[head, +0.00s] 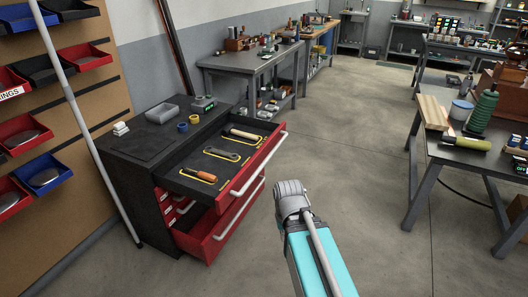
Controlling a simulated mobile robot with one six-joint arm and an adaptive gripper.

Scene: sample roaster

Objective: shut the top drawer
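The top drawer (222,149) of the dark tool cabinet (135,158) is pulled well out. It has a red front and a pale bar handle (262,160). In it lie an orange-handled tool (199,175), a grey spanner-like tool (222,154) and a wooden-handled tool (243,134), by yellow outlines. A lower drawer (197,241) is also out, beneath the top one. My arm, with a teal link and a ridged grey joint, rises in front, right of the drawers. It appears apart from the handle. My gripper cannot be seen.
A grey tray (162,113), blue and yellow rings and a small device (203,103) stand on the cabinet top. A pale pole (88,130) leans at its left. A workbench (252,62) stands behind, another table (470,152) at right. The floor between is clear.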

